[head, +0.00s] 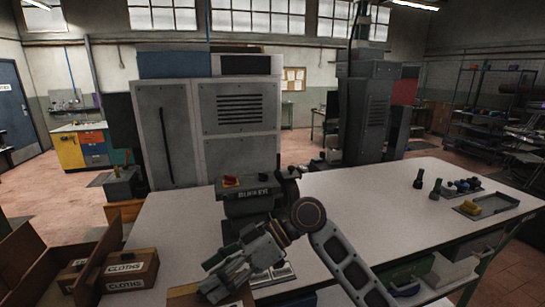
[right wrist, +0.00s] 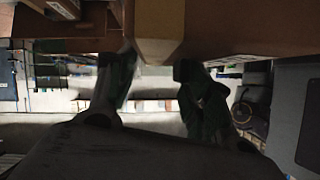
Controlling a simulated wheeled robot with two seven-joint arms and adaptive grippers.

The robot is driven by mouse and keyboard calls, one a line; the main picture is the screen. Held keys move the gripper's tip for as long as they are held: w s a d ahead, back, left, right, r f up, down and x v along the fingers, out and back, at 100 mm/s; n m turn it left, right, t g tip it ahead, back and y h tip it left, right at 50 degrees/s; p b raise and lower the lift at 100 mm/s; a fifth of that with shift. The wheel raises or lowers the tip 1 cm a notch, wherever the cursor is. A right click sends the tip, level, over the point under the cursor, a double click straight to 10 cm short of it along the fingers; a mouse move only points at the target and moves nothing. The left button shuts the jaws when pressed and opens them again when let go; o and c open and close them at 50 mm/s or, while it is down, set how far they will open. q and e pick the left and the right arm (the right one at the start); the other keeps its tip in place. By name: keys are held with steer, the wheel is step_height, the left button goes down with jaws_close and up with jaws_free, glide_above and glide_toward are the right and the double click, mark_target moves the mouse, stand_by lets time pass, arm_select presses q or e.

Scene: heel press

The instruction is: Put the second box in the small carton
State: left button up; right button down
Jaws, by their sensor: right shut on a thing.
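My right gripper (head: 222,281) reaches in from the lower right and is shut on a brown box (head: 184,293) at the bottom edge of the head view. Most of that box is cut off or hidden by the gripper. In the right wrist view, the two dark fingers (right wrist: 158,90) stand on either side of a tan box edge (right wrist: 158,30). A brown box marked CLOTHS (head: 145,272) stands to the left of the gripper. Another brown box (head: 70,274) sits inside an open brown carton (head: 35,262) at the far left. My left gripper is not in view.
The white table (head: 360,190) is mostly clear to the right and behind. A dark machine marked BUNKER (head: 252,203) stands behind the gripper. A tray (head: 492,206) with a yellow item and several small bottles lie at the right.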

steer(key=shift+d+f+t, duration=0.2)
steer(key=shift+d+t, duration=0.1)
steer(key=shift+d, duration=0.15)
steer(key=shift+w+d+f+m+t, duration=0.2)
steer(key=shift+d+f+m+t, duration=0.15)
steer(key=shift+f+m, duration=0.15)
steer(key=w+d+f+m+t+h, duration=0.3)
steer(key=d+f+m+t+h, duration=0.3)
steer(key=d, duration=0.9)
steer(key=w+d+f+m+t+h, duration=0.4)
steer(key=d+f+m+t, duration=0.6)
steer(key=d+f+m, duration=0.5)
steer(key=shift+d+f+h, duration=0.8)
steer(key=shift+f+h, duration=0.1)
steer(key=shift+f, duration=1.15)
